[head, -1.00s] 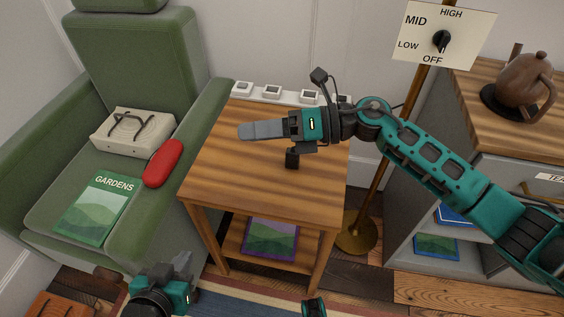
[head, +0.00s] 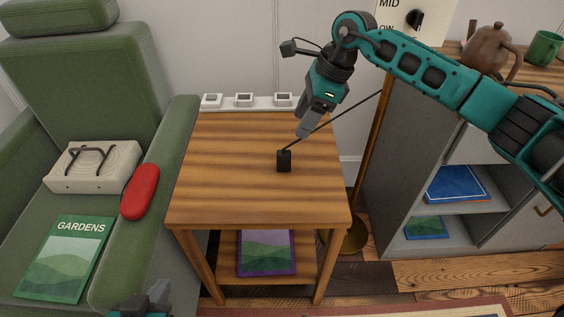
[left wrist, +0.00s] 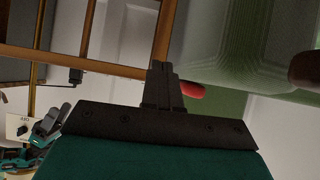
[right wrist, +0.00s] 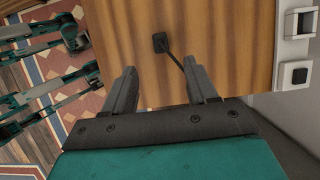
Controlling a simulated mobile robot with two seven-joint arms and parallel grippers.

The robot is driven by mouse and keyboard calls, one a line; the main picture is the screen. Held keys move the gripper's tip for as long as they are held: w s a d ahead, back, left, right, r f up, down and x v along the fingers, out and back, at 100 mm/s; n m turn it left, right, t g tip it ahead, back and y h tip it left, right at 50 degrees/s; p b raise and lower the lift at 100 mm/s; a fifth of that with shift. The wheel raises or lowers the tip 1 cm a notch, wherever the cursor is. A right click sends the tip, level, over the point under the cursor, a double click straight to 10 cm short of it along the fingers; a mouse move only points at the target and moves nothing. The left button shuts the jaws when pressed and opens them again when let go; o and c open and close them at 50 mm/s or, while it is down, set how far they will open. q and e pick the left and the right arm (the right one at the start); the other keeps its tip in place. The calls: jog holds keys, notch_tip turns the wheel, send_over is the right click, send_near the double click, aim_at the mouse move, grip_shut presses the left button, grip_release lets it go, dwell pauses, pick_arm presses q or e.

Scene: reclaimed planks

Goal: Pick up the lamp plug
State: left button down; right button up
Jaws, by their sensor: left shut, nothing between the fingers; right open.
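The lamp plug (head: 284,161) is a small black block standing on the wooden side table (head: 230,190), with a thin dark cord rising from it to the right. My right gripper (head: 303,130) points down above the table, just behind and above the plug, and does not touch it. In the right wrist view, the gripper (right wrist: 163,66) is open and empty, and the plug (right wrist: 160,43) lies just beyond the fingertips, between their lines. My left gripper (head: 158,290) is low at the bottom edge, shut and empty; its closed fingers (left wrist: 160,68) show in the left wrist view.
A white socket strip (head: 243,100) runs along the table's back edge. The brass lamp pole (head: 370,155) stands right of the table, beside a grey cabinet (head: 395,170). A green armchair (head: 170,190) stands close on the left. Most of the tabletop is clear.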

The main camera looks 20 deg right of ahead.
jog(key=b, duration=0.1)
send_over(284, 152)
jog(key=d, duration=0.2)
jog(key=f, duration=0.3)
jog(key=s+f, duration=0.1)
jog(key=f, duration=0.1)
jog(key=shift+b+x, duration=0.35)
jog(key=shift+x, duration=0.6)
jog(key=b+x, duration=0.1)
jog(key=x, duration=0.2)
jog(key=shift+w+f, duration=0.15)
jog(key=shift+f, duration=0.25)
jog(key=shift+a+f, duration=0.1)
jog(key=shift+f, duration=0.1)
jog(key=shift+c, duration=0.5)
jog(key=shift+r, duration=0.1)
jog(key=c, duration=0.6)
pick_arm(q)
jog(key=shift+w+d+f, duration=0.1)
jog(key=shift+d+f, duration=0.15)
jog(key=shift+f, duration=0.25)
jog(key=shift+d+f, duration=0.25)
jog(key=shift+f, duration=0.2)
pick_arm(e)
jog(key=c, duration=0.4)
jog(key=shift+o, duration=0.2)
jog(key=shift+r, duration=0.15)
